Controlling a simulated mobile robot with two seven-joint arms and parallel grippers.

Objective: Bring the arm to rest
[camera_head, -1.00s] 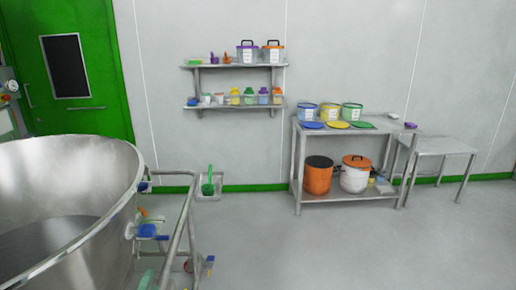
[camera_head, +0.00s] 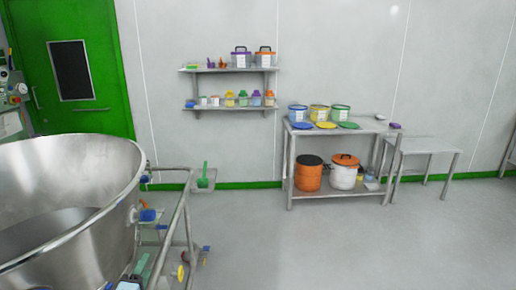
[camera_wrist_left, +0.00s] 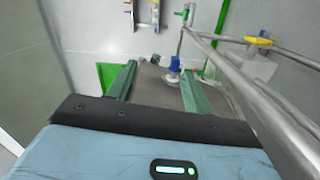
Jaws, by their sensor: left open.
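My left gripper (camera_head: 141,266) shows at the bottom of the head view, low beside the large steel bowl (camera_head: 120,160) and left of its tubular frame (camera_head: 180,225). In the left wrist view, the two green fingers of my left gripper (camera_wrist_left: 158,88) stand wide apart with nothing held between them. A blue and clear fitting (camera_wrist_left: 172,72) shows beyond the fingers, in the gap; how far off it is I cannot tell. My right gripper is in neither view.
Steel rails (camera_wrist_left: 265,95) run close to the right of the left gripper. A blue fitting (camera_head: 147,215) sticks out from the bowl's side. A steel table (camera_head: 370,127) with tubs and a smaller table (camera_head: 430,142) stand by the wall. The floor (camera_head: 350,245) at right is clear.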

